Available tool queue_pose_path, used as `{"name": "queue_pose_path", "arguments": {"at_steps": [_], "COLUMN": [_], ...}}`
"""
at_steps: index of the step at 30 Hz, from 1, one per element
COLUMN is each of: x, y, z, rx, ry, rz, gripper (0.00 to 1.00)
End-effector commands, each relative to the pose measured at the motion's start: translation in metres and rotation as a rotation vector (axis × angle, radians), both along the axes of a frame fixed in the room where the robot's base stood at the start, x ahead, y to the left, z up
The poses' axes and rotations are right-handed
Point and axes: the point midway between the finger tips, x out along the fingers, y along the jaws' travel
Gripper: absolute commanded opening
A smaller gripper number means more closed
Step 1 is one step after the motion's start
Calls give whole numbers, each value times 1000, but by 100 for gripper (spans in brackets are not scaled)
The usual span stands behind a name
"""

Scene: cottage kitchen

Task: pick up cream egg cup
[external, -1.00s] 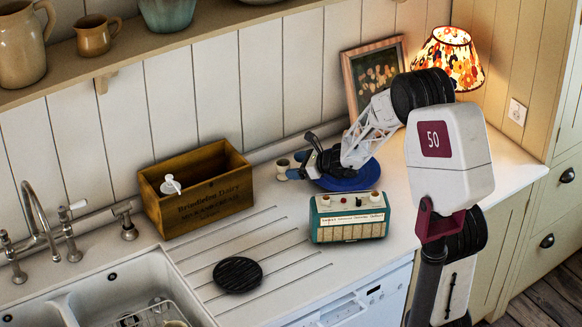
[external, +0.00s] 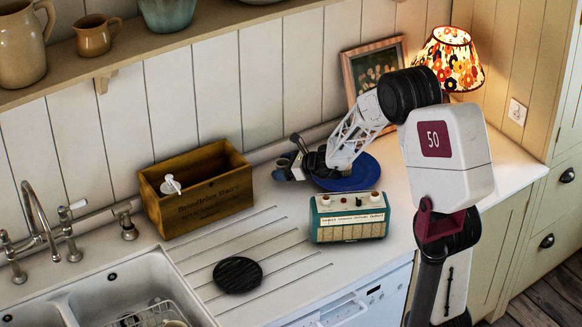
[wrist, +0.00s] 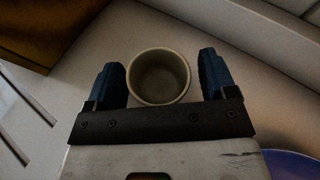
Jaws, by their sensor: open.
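The cream egg cup (wrist: 159,77) stands upright in the wrist view, its round rim facing the camera. My gripper (wrist: 161,68) is open, with one blue finger on the left of the cup and one on the right. Narrow gaps show between the cup and the fingers, the left one smaller. In the external view my gripper (external: 287,168) is low over the counter between the wooden crate and the blue plate. There the egg cup is mostly hidden behind the fingers.
The wooden crate (external: 200,190) stands to the left and the blue plate (external: 350,178) lies to the right, under my wrist. A teal radio (external: 348,217) stands in front. A picture frame (external: 370,75) leans at the back. The wall runs close behind the cup.

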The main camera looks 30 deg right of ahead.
Motion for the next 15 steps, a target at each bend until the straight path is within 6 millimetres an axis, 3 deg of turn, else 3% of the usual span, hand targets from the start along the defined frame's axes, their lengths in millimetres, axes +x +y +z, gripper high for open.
{"name": "queue_pose_path", "arguments": {"at_steps": [15], "x": [0], "y": [0], "z": [0], "rx": [0], "ry": [0], "rz": [0], "gripper": [78]}}
